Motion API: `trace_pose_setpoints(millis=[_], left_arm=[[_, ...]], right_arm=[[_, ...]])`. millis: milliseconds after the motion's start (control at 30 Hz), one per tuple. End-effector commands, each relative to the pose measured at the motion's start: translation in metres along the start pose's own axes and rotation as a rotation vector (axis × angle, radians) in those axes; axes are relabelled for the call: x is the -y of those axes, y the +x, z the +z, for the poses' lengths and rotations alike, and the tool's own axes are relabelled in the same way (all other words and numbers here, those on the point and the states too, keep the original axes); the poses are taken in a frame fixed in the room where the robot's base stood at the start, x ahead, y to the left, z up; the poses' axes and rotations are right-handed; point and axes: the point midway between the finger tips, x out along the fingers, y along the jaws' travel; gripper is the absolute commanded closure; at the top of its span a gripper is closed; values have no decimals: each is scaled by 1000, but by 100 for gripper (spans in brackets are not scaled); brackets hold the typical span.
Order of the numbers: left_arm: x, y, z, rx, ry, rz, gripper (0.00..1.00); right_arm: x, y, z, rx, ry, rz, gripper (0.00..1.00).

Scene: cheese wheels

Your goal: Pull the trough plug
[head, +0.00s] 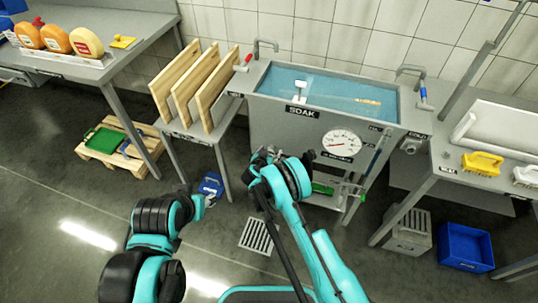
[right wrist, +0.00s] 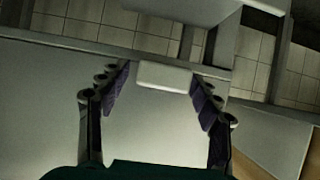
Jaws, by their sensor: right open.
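The SOAK trough (head: 262,118) is a grey metal basin of blue water. A white T-shaped handle (head: 300,86), which looks like the plug's, stands up from the water near the left part of the trough. My right gripper (head: 266,154) is in front of the trough's front wall, below the rim and apart from the handle. In the right wrist view it is open (right wrist: 160,95), with a small white block (right wrist: 165,76) between and beyond its fingers; I cannot tell whether this is the handle. My left gripper (head: 208,198) is low at the left, too small to read.
A stand with wooden boards (head: 188,82) adjoins the trough's left side. A dial gauge (head: 341,143) is on the front wall. Taps rise at both ends. A side table with a yellow brush (head: 482,163) is at right. A blue crate (head: 465,246) stands on the floor.

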Motion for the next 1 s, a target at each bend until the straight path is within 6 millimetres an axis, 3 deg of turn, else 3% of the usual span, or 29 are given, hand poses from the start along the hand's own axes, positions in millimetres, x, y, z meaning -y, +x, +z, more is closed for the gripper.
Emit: trace_pose_setpoints(millis=[133, 167, 333, 367, 1000], left_arm=[[0, 0, 0, 0, 0, 0, 60], [0, 0, 0, 0, 0, 0, 60], [0, 0, 0, 0, 0, 0, 60], [0, 0, 0, 0, 0, 0, 60], [0, 0, 0, 0, 0, 0, 60]], right_arm=[[0, 0, 0, 0, 0, 0, 36], [0, 0, 0, 0, 0, 0, 42], [0, 0, 0, 0, 0, 0, 86], [0, 0, 0, 0, 0, 0, 90], [0, -13, 7, 0, 0, -1, 91]])
